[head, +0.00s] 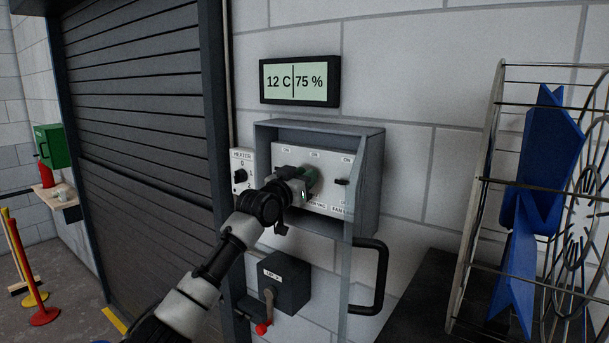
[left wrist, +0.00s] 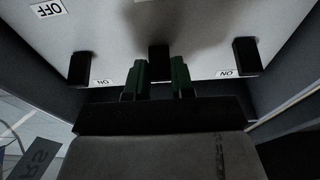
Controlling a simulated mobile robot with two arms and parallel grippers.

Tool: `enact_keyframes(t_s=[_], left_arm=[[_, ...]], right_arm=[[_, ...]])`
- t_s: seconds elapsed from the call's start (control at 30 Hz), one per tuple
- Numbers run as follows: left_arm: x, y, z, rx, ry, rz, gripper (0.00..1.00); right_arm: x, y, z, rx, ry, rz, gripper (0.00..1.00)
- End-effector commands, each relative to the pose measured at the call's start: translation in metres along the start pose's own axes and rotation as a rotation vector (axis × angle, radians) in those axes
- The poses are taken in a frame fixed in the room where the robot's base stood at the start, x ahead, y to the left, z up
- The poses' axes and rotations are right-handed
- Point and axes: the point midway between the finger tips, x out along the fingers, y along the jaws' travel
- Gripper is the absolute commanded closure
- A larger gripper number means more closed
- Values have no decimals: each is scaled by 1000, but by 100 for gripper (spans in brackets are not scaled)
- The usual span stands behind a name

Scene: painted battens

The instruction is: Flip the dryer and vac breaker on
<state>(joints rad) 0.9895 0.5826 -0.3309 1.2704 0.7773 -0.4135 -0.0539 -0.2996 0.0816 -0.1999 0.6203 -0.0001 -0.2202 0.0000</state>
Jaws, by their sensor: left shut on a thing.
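The breaker panel (head: 330,193) is a pale plate with a row of black switches inside an open grey box (head: 369,190). Labels reading ON run along its top; the names below are partly hidden and too small to read surely. My left gripper (head: 306,180) is at the panel, its green fingers (left wrist: 160,80) closed around the middle black switch (left wrist: 158,60). The side switches show in the left wrist view, one at left (left wrist: 80,67) and one at right (left wrist: 245,56), apart from the fingers. My right gripper is not in view.
A heater knob (head: 240,176) is left of the box. Below hangs a dark box (head: 284,284) with a red-tipped lever (head: 263,327). A black handle (head: 381,277) stands out at lower right. A wire rack (head: 480,180) with blue items is farther right.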

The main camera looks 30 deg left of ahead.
Motion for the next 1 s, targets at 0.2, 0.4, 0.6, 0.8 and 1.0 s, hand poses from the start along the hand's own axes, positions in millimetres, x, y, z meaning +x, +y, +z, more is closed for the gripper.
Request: enact_keyframes(t_s=[0.2,0.4,0.6,0.8,1.0], left_arm=[[0,0,0,0,1,-1,100],[0,0,0,0,1,-1,51],[0,0,0,0,1,0,51],[-11,-1,2,2,2,0,51],[-44,-1,6,3,2,0,51]], right_arm=[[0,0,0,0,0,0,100],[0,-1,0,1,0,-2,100],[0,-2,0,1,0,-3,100],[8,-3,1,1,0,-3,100],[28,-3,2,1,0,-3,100]])
